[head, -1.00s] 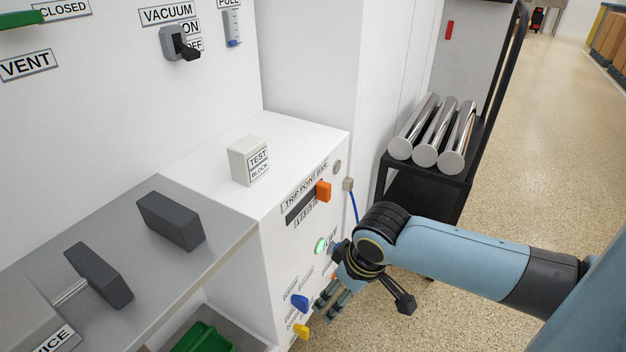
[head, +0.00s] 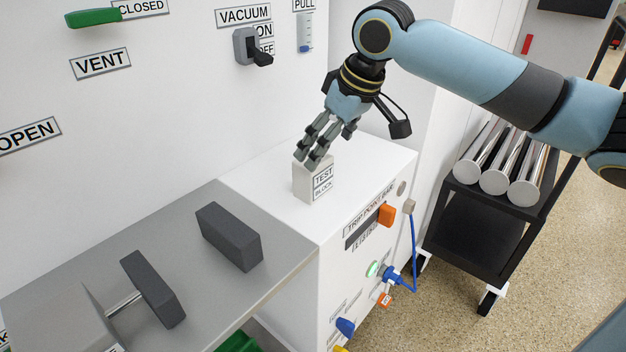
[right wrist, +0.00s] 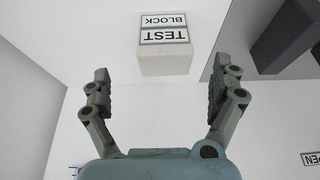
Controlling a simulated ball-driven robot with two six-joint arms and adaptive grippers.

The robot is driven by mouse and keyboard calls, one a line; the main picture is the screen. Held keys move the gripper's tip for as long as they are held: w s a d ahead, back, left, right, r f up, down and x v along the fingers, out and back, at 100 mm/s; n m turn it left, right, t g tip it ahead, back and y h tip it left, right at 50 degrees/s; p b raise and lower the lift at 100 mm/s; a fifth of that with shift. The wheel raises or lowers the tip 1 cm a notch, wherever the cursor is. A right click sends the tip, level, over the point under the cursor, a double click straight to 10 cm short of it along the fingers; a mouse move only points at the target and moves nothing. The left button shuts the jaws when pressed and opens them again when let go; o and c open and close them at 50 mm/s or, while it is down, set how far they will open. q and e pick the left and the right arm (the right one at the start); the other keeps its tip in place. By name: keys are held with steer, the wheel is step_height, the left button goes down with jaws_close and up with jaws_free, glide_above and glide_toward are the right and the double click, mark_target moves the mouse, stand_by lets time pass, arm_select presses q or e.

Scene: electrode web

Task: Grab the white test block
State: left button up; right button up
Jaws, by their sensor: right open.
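The white test block (head: 316,184) stands upright on the white top of the instrument box (head: 270,184), its "TEST BLOCK" label facing the front right. My right gripper (head: 308,160) is above the block in the head view, its fingers pointing down and overlapping the block's upper part. In the right wrist view the right gripper (right wrist: 160,92) is open and empty, and the block (right wrist: 165,60) lies just beyond the fingertips, between their lines. I cannot tell whether a finger touches the block. My left gripper is not in view.
Two dark grey blocks (head: 229,237) are on the grey shelf at left. An orange slider (head: 386,215) and a blue plug (head: 394,275) are on the box's front. The wall with the vacuum switch (head: 252,46) rises behind. A black cart (head: 470,235) carries metal rolls at right.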

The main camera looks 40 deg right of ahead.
mark_target(313, 176)
steer(key=shift+x, duration=1.1)
steer(key=x, duration=0.1)
steer(key=b+x, duration=0.1)
steer(key=x, duration=0.1)
steer(key=b+x, duration=0.1)
steer(key=shift+w+a+f, duration=0.15)
steer(key=shift+w+a, duration=0.1)
steer(key=shift+a, duration=0.15)
steer(key=shift+w+f, duration=0.15)
steer(key=shift+f, duration=0.15)
steer(key=shift+r, duration=0.1)
steer(key=c, duration=1.5)
